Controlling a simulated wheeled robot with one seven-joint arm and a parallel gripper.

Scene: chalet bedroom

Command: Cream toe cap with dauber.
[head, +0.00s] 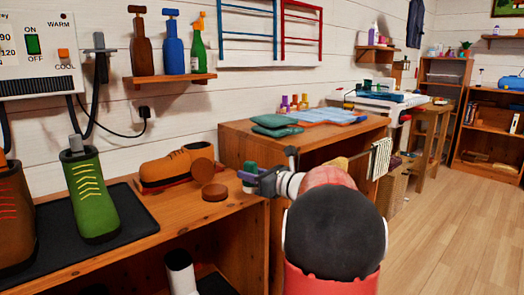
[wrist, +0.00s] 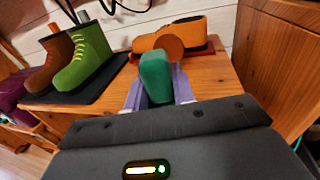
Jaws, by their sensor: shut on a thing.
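A green boot (head: 90,195) and a brown boot (head: 15,215) stand on a dark mat (head: 125,225) at the left. A shelf of spray bottles (head: 170,79) hangs above. Another cabinet (head: 235,143) with folded cloths stands behind my gripper.

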